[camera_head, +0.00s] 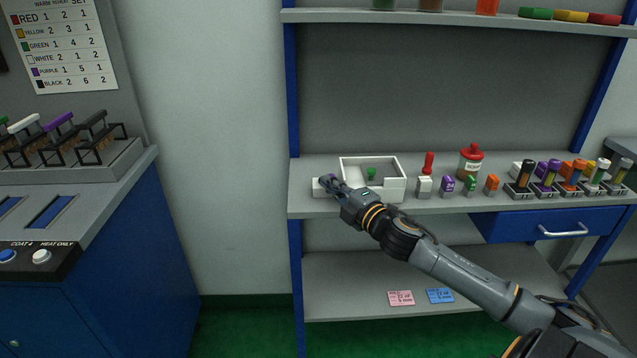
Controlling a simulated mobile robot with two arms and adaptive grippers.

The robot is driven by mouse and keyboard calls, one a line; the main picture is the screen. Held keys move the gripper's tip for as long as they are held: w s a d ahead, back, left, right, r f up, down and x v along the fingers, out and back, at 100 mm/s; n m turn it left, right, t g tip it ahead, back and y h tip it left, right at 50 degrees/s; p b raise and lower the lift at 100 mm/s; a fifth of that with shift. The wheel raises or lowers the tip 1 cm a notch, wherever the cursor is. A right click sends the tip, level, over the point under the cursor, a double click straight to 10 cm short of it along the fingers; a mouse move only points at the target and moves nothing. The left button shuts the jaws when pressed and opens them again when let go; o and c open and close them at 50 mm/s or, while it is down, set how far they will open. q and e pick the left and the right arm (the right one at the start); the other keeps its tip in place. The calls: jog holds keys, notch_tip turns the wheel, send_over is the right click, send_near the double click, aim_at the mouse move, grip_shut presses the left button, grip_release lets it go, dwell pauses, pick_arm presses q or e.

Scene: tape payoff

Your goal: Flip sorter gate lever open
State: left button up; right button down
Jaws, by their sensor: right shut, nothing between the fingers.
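A white open-topped box (398,189) stands on the left part of the workbench shelf, with a small green knobbed piece (371,174) inside it. A low white block (318,188) adjoins the box on its left, with a bit of purple at its top. My right gripper (329,183) is shut at this purple bit and partly covers it; I cannot tell whether they touch. A red upright handle (429,163) on a white block (424,187) stands right of the box. I cannot tell for sure which part is the sorter gate lever. My left gripper is out of view.
Purple, green and orange small items (470,184), a red-lidded jar (470,161) and racks of coloured tubes (572,176) stand to the right on the shelf (450,207). A blue drawer (520,228) is below. A machine with several levers (58,150) stands at left.

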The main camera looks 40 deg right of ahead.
jog(key=shift+d+y, duration=0.15)
jog(key=shift+y, duration=0.25)
jog(key=shift+n, duration=0.3)
jog(key=shift+s+f, duration=0.15)
jog(key=shift+s, duration=0.3)
jog(key=s, duration=1.1)
jog(key=shift+d, duration=0.1)
